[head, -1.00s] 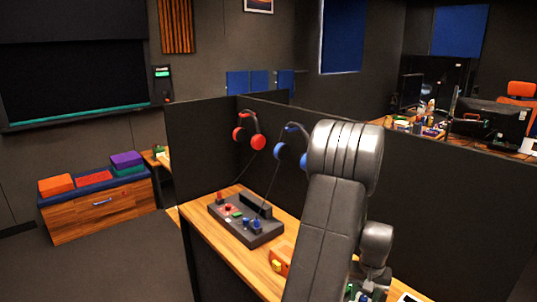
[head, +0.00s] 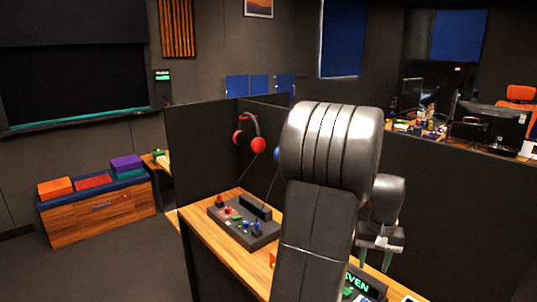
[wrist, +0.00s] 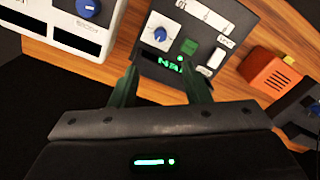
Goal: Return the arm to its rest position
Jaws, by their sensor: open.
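My gripper (head: 377,259) hangs above the right part of the wooden desk in the head view, with its green fingers pointing down. In the wrist view its two green fingers (wrist: 160,88) are spread apart with nothing between them. Beyond the fingertips a dark panel (wrist: 206,20) lies on the desk, with a blue knob, a green button, a white switch and a lit green display. In the head view my arm covers much of the desk, and only part of that panel (head: 365,284) shows.
A black control box (head: 243,222) with red and blue joysticks sits on the desk (head: 210,240). Dark partitions (head: 440,200) stand behind, with red headphones (head: 248,133) hanging. An orange box (wrist: 268,70) and a white panel (wrist: 75,25) flank the dark panel.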

